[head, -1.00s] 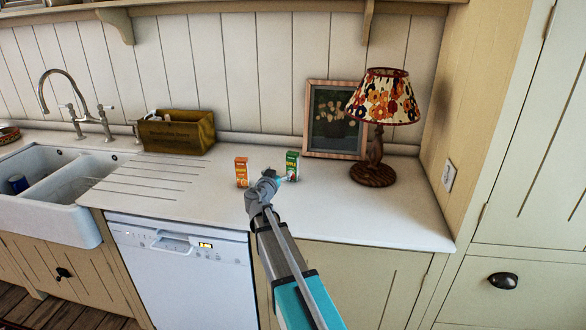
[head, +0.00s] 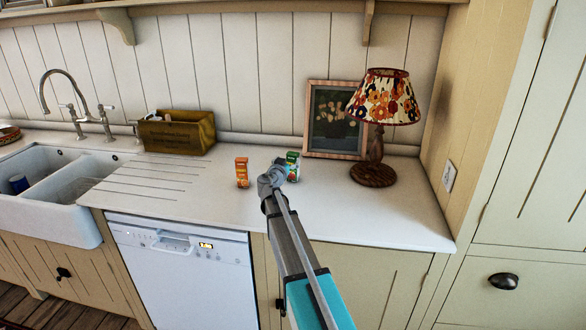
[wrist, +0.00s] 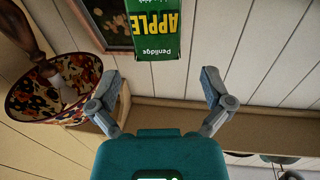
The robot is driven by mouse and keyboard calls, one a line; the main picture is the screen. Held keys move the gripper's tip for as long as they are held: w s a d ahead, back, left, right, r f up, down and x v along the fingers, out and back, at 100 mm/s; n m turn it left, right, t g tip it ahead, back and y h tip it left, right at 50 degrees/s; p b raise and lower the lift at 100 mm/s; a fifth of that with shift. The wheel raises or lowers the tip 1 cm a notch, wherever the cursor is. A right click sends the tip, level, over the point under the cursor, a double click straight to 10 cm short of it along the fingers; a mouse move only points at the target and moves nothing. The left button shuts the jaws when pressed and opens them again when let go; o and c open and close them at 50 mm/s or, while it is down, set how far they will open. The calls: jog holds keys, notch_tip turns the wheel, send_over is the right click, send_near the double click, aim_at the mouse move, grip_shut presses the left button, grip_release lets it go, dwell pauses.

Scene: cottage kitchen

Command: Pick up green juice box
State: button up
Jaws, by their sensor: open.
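The green juice box (head: 293,160) stands on the white worktop, partly hidden behind the end of my arm in the head view. In the wrist view the green box (wrist: 153,30) shows upside down with the word APPLE, ahead of my gripper and between the lines of its two fingers. My gripper (wrist: 160,80) is open, with its fingers spread wide and nothing between them. In the head view the gripper's fingers are hardly visible behind my wrist. I cannot tell the exact gap to the box.
An orange juice box (head: 242,172) stands left of the green one. Behind are a framed picture (head: 335,125) and a lamp (head: 376,140) to the right. A wooden crate (head: 178,134) and sink (head: 60,190) are at the left. The front right worktop is clear.

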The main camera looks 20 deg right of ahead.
aim_at(291, 156)
jog(key=shift+x, duration=2.6)
jog(key=shift+d+f, duration=0.1)
jog(key=shift+s, duration=0.1)
jog(key=c, duration=1.3)
jog(key=shift+r, duration=0.2)
